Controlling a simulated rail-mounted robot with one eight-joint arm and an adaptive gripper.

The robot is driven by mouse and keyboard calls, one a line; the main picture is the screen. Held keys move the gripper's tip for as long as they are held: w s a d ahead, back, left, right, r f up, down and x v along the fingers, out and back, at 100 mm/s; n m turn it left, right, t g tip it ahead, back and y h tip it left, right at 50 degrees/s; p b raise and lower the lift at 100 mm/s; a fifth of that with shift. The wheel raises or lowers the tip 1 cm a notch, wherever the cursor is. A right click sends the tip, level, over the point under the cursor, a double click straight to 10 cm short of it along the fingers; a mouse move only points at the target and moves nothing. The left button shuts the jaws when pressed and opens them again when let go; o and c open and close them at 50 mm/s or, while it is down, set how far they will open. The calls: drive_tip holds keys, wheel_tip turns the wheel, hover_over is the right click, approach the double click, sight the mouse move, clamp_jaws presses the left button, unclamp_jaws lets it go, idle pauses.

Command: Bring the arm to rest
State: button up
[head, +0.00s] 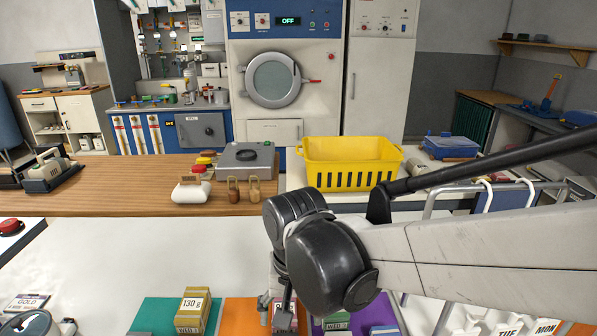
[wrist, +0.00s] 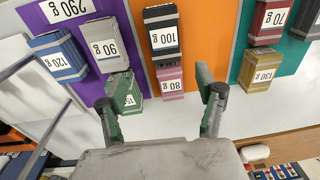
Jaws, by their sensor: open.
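My arm (head: 470,250) reaches in from the right in the head view, over the white counter. My gripper hangs low at the front, largely hidden behind the dark wrist joint (head: 335,265). In the wrist view my gripper (wrist: 157,92) is open, with its two fingers wide apart. Nothing is held. A pink 80 g block (wrist: 170,84) shows in the space between the fingers, on the orange mat. A green block (wrist: 125,93) shows beside the left finger; I cannot tell whether they touch.
Labelled weight blocks stand on purple (wrist: 100,87), orange (wrist: 205,45) and teal (wrist: 245,50) mats around the gripper. A yellow basket (head: 350,162) stands behind my arm. The white counter (head: 130,250) is clear at centre left. A wooden counter (head: 120,185) lies beyond it.

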drive_tip(key=s+d+r+t, duration=0.2)
drive_tip(key=d+r+t, duration=0.1)
drive_tip(key=d, duration=0.7)
drive_tip(key=s+d+r+t, duration=0.2)
drive_tip(key=d+r+t, duration=0.1)
drive_tip(key=d, duration=0.8)
drive_tip(key=shift+s+r+h, duration=0.25)
drive_tip(key=shift+r+h, duration=0.05)
drive_tip(key=shift+r, duration=0.05)
